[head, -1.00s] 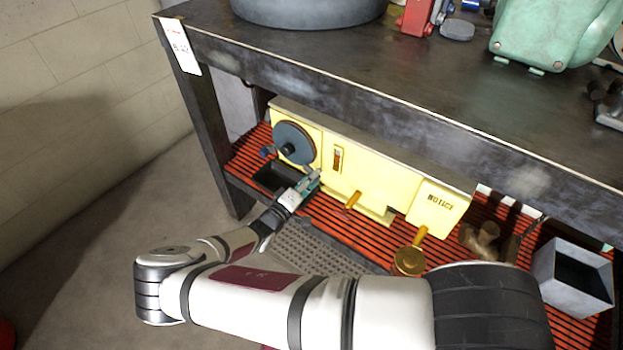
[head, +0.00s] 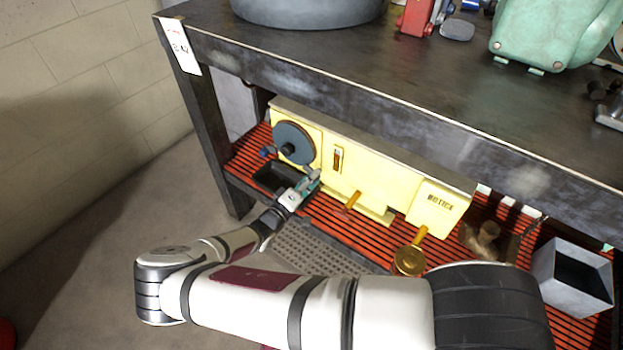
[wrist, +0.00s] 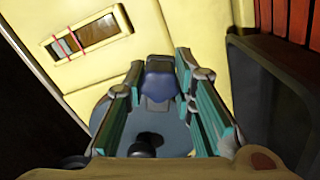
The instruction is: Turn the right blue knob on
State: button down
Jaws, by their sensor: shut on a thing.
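The yellow machine (head: 375,185) stands on the lower shelf, with a round blue-grey wheel (head: 294,143) at its left end. A small blue knob (head: 267,152) sits at the left below the wheel. The right blue knob (wrist: 160,84) lies between my fingertips in the wrist view. My gripper (head: 307,183) is at the wheel's lower right in the head view and mostly hides that knob there. In the wrist view my gripper (wrist: 159,72) has its teal-padded fingers on either side of the knob, shut on it. The knob's exact angle is hard to tell.
A dark open tray (head: 268,180) lies below the wheel. Orange-handled levers stick out in front, one with a brass disc (head: 409,261). The bench top edge (head: 400,110) overhangs the machine. A grey box (head: 572,278) stands at the right of the shelf.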

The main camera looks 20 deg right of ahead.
jog(key=shift+s+f, duration=0.15)
jog(key=c, duration=1.3)
grip_release()
jog(key=v, duration=1.2)
jog(key=shift+c, duration=0.2)
